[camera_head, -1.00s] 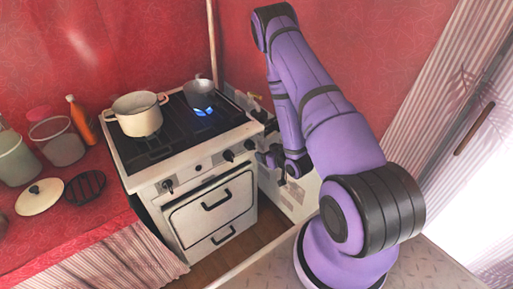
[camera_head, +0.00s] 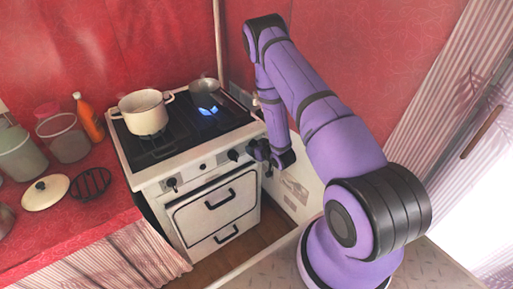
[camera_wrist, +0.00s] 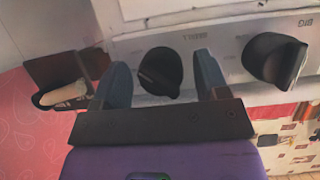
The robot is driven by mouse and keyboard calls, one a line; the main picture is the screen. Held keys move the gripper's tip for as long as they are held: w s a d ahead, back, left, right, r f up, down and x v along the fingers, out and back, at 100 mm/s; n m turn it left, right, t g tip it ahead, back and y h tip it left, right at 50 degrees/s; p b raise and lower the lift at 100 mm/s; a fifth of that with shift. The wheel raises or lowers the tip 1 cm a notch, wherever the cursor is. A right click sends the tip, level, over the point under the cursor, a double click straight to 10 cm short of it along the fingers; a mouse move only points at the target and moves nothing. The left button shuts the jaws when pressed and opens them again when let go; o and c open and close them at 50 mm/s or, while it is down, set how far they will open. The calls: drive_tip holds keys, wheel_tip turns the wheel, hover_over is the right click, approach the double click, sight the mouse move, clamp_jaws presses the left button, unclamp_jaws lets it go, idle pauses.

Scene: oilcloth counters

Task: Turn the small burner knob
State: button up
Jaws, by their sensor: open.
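The small burner knob (camera_wrist: 160,72) is a black round knob on the stove's pale front panel, with an upside-down label reading "SMALL" close by in the wrist view. My gripper (camera_wrist: 165,85) is open, with one finger on each side of this knob; I cannot tell whether either finger touches it. In the head view my gripper (camera_head: 262,152) is at the right end of the stove front and largely covers that knob. A second black knob (camera_wrist: 275,60), labelled "BIG", sits to the right in the wrist view, outside the fingers.
The white stove (camera_head: 200,166) carries a cream pot (camera_head: 143,112) and a small grey pan (camera_head: 204,88) beside a blue flame (camera_head: 208,110). Another knob (camera_head: 171,184) is at the panel's left. The red counter (camera_head: 95,215) holds containers, a bottle and a lid.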

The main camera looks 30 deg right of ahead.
drive_tip(key=c, duration=0.9)
